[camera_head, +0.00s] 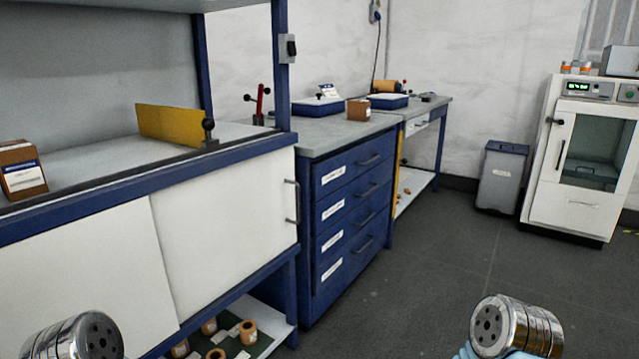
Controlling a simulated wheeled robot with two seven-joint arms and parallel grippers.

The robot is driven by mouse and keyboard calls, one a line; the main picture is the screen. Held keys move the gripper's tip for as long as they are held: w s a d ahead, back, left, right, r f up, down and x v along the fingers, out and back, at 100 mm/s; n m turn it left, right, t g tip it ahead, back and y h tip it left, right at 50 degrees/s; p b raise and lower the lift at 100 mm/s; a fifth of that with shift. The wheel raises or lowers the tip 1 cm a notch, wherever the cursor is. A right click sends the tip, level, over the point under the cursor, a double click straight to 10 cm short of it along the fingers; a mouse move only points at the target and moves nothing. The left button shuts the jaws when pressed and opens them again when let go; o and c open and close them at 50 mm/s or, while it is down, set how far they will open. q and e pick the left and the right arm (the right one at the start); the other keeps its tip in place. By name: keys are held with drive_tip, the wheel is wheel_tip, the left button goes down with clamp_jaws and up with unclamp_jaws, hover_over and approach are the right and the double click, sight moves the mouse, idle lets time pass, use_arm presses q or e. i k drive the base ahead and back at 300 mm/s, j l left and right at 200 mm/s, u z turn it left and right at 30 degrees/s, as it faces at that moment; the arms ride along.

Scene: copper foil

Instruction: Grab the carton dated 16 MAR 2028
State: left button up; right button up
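A brown carton (20,169) with a white and dark blue label stands on the bench top at the far left; the label's print is too small to read. A smaller brown carton (359,110) stands on top of the blue drawer cabinet, and I can make out no date on it. Round metal parts of my two arms show at the bottom left and bottom right edges. No gripper fingers are in view, and both arms are well apart from the cartons.
A yellow plate (168,125) stands upright on the bench. The blue drawer cabinet (345,205) adjoins the bench, with blue trays (318,106) on top. A grey bin (502,177) and a white oven-like cabinet (580,155) stand at right. The dark floor (430,270) between is clear.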

sight(357, 110)
drive_tip(key=i+l, duration=1.8)
drive_tip(key=l, duration=0.25)
